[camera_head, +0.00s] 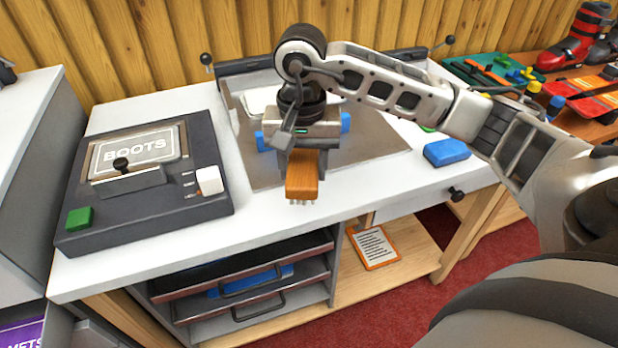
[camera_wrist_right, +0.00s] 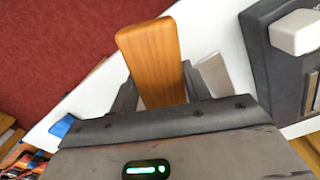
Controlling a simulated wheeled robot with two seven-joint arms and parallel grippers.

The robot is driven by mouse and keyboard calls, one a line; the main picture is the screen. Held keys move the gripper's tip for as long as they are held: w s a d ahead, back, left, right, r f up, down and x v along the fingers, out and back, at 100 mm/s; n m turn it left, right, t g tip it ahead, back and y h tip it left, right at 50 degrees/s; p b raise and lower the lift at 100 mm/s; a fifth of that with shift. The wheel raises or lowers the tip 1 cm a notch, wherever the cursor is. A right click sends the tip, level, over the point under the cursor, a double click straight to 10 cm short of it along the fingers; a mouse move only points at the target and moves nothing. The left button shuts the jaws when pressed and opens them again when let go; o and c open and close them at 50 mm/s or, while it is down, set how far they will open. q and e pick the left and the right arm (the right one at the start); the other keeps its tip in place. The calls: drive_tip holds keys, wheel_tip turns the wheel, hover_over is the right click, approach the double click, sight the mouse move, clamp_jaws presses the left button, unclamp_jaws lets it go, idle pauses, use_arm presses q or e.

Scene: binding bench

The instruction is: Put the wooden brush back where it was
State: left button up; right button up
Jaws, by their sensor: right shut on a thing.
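The wooden brush (camera_head: 302,176) is an orange-brown block with pale bristles at its lower end. My right gripper (camera_head: 300,152) is shut on it and holds it over the front part of the white bench. In the right wrist view the brush (camera_wrist_right: 153,58) sticks out between the two fingers of my right gripper (camera_wrist_right: 158,98). I cannot tell in the head view whether the bristles touch the bench. My left gripper is in neither view.
A dark device labelled BOOTS (camera_head: 145,218) stands at the bench's left. A grey metal plate (camera_head: 375,165) lies behind and beside the gripper. A blue block (camera_head: 446,152) is at the right. The white bench top (camera_head: 110,275) is bare along its front left edge.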

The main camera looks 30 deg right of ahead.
drive_tip(key=shift+w+d+f, duration=0.1)
drive_tip(key=shift+d+f, duration=0.35)
drive_tip(key=shift+f, duration=0.1)
drive_tip(key=f, duration=0.3)
drive_tip(key=shift+d+f+p, duration=0.15)
drive_tip(key=shift+d+p, duration=0.1)
drive_tip(key=shift+p, duration=0.05)
drive_tip(key=shift+w+f, duration=0.1)
drive_tip(key=shift+f, duration=0.1)
drive_tip(key=shift+f+b, duration=0.35)
drive_tip(key=shift+b, duration=0.1)
drive_tip(key=o, duration=0.9)
drive_tip(key=shift+r, duration=0.1)
drive_tip(key=shift+o, duration=0.2)
